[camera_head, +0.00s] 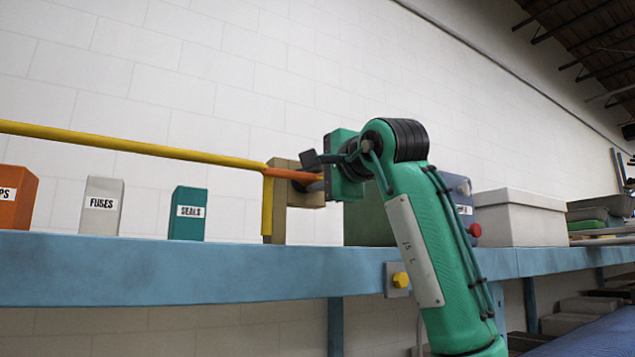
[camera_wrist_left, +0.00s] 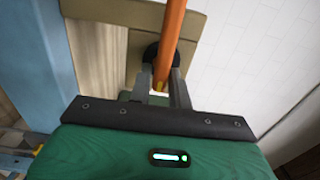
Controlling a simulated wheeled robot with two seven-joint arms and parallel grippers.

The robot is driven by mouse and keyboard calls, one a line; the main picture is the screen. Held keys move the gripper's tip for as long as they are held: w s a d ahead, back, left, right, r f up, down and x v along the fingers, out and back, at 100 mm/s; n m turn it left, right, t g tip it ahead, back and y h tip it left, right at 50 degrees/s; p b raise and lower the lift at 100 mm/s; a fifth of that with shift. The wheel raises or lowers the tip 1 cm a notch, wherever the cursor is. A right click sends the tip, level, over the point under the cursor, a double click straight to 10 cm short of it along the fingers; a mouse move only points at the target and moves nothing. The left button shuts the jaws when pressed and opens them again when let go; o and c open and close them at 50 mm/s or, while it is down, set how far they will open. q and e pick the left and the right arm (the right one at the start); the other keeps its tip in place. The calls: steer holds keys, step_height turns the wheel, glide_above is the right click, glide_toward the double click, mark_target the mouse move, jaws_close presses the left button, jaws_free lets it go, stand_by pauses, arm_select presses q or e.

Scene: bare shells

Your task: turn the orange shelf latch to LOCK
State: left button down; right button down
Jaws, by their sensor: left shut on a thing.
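The orange latch (camera_head: 290,174) is a bar at a tan block on the blue shelf, in line with the end of a long yellow rail. In the left wrist view the latch (camera_wrist_left: 172,35) runs down past a dark round hub on a tan plate. My left gripper (camera_head: 322,178) is at the latch's right end in the head view. Its fingers (camera_wrist_left: 161,88) are shut on the bar in the wrist view. The green hand hides part of the latch and block. No LOCK marking is readable. My right gripper is not in view.
The blue shelf (camera_head: 150,270) carries an orange box (camera_head: 18,200), a FUSES box (camera_head: 101,218) and a teal SEALS box (camera_head: 188,225) on the left. A pale lidded bin (camera_head: 520,218) stands right of my arm. The yellow rail (camera_head: 120,143) spans above the left boxes.

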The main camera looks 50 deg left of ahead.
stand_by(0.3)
arm_select(q)
steer(key=c, duration=1.4)
jaws_free()
steer(key=shift+c, duration=0.2)
steer(key=shift+o, duration=0.2)
steer(key=shift+w, duration=0.1)
steer(key=shift+d, duration=0.15)
steer(key=shift+d+f+b, duration=0.15)
steer(key=shift+d+b, duration=0.15)
steer(key=shift+b, duration=0.05)
steer(key=s+d+b, duration=0.1)
steer(key=d+b, duration=0.3)
steer(key=d, duration=0.9)
